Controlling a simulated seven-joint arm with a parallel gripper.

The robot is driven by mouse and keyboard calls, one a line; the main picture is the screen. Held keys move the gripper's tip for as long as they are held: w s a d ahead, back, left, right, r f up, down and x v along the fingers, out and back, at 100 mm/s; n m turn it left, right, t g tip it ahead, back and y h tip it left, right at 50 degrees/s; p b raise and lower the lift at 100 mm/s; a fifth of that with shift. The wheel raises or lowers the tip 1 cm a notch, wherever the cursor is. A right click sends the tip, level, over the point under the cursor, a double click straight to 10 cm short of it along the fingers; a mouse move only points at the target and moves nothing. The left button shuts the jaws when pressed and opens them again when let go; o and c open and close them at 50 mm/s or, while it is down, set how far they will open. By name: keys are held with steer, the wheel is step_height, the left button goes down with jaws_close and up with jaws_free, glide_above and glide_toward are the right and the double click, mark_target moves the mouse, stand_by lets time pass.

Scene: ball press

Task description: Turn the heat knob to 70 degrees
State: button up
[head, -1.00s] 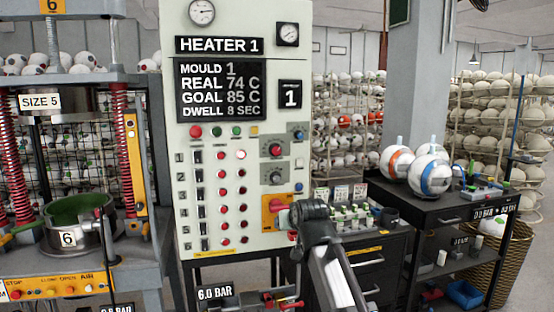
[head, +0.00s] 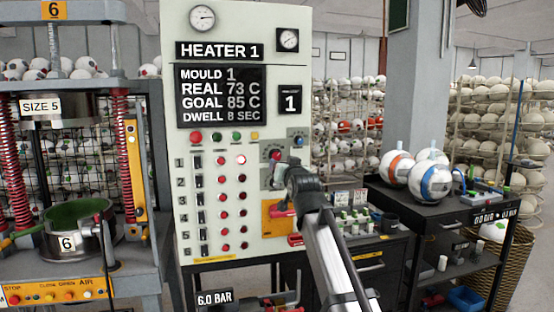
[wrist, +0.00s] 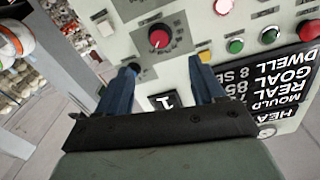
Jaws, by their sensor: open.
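The control panel (head: 222,25) reads REAL 73 C and GOAL 85 C on its black display (head: 219,95). A red round knob (head: 276,154) sits on a grey plate right of the button row; I take it for the heat knob, though no label is readable. My gripper (head: 284,177) is in front of the panel, just below this knob, and hides the dials under it. In the wrist view, which is upside down, the red knob (wrist: 159,39) lies beyond the open blue fingers of my gripper (wrist: 164,66). The fingers are empty and apart from the knob.
A smaller dark knob (head: 298,136) is up and right of the red one. Below is a yellow plate with a red switch (head: 280,207). A press (head: 70,180) stands left; a black cart (head: 450,205) with balls stands right.

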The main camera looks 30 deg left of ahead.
mark_target(276, 156)
steer(key=x, duration=1.2)
steer(key=c, duration=1.1)
